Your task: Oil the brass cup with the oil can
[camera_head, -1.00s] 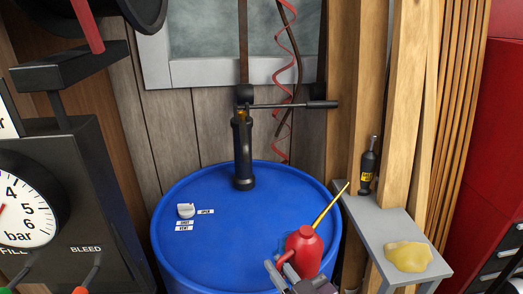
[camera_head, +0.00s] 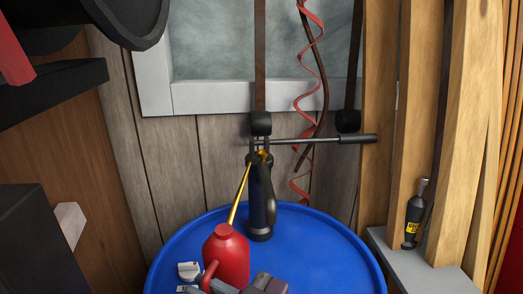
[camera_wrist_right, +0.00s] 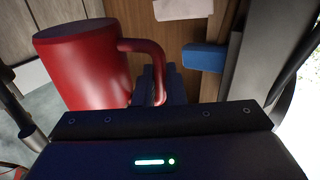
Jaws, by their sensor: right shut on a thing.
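The red oil can (camera_head: 227,257) with its long thin brass spout (camera_head: 239,195) is near the bottom middle of the head view, above the blue drum. My right gripper (camera_head: 222,287) is shut on its handle, which also shows with the red body (camera_wrist_right: 85,62) in the right wrist view. The spout leans up and right, its tip close to the small brass cup (camera_head: 264,154) at the top of the black upright cylinder (camera_head: 262,205). I cannot tell whether the tip touches the cup. My left gripper is not in view.
A black lever (camera_head: 340,139) reaches right from the cylinder's top. A dark bottle (camera_head: 414,215) stands on a grey shelf at right, by wooden boards.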

